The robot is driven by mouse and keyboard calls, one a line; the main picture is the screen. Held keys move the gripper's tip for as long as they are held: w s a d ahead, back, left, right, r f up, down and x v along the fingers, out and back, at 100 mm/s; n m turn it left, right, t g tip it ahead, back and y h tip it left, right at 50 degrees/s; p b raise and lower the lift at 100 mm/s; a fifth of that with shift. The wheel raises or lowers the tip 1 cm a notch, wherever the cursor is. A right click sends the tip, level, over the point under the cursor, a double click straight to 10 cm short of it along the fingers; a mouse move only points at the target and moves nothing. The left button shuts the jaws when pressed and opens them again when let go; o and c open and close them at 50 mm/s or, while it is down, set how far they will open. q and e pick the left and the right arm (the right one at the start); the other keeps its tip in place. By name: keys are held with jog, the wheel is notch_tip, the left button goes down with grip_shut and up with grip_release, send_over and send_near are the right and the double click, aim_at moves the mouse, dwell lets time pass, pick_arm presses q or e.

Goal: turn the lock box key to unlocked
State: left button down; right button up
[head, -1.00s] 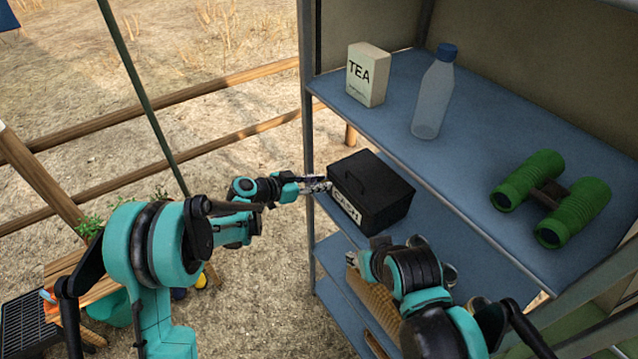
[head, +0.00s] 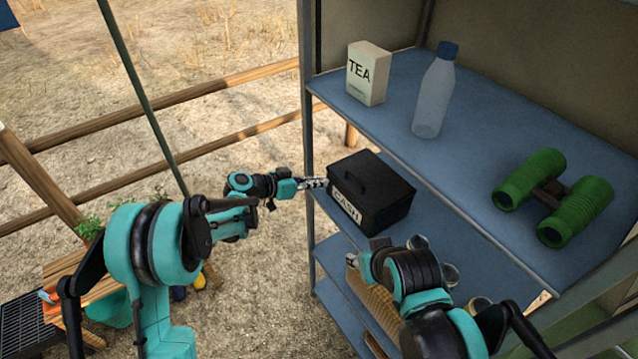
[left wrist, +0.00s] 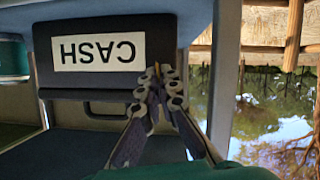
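The lock box is a black box (head: 372,200) with a top handle and a white CASH label. It stands at the left end of the middle shelf. In the left wrist view the box (left wrist: 180,50) appears upside down. A small yellowish bit, seemingly the key (left wrist: 156,67), shows at the box's front edge between my left fingertips. My left gripper (head: 322,183) is at the box's left front corner; in the left wrist view its fingers (left wrist: 158,76) are drawn close together around that bit. They hide most of the key.
The blue shelf above (head: 450,150) holds a tea carton (head: 368,74), a bottle (head: 435,92) and green binoculars (head: 552,197). A shelf post (head: 307,130) stands just left of the box. My right arm is in front of the lower shelves. Open ground lies left.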

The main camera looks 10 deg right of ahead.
pick_arm(q)
jog(key=n+g+h+b, duration=0.1)
jog(key=n, duration=0.1)
jog(key=n+g+b, duration=0.1)
jog(key=n, duration=0.1)
jog(key=f+n+g+h+b, duration=0.1)
jog(key=n, duration=0.1)
jog(key=shift+w+a+h, duration=0.15)
jog(key=shift+w+h, duration=0.15)
jog(key=shift+w, duration=0.1)
jog(key=shift+f+n+g+h+b, duration=0.15)
jog(key=shift+n+h+b, duration=0.35)
jog(key=shift+n, duration=0.5)
jog(key=shift+n+g+h+b, duration=0.25)
jog(key=shift+n+b, duration=0.35)
jog(key=shift+n, duration=0.4)
jog(key=shift+f+n+g+h+b, duration=0.1)
jog(key=shift+n+h+b, duration=0.4)
jog(key=shift+n, duration=0.5)
jog(key=shift+r, duration=0.1)
jog(key=c, duration=1.8)
grip_release()
jog(key=shift+a, duration=0.1)
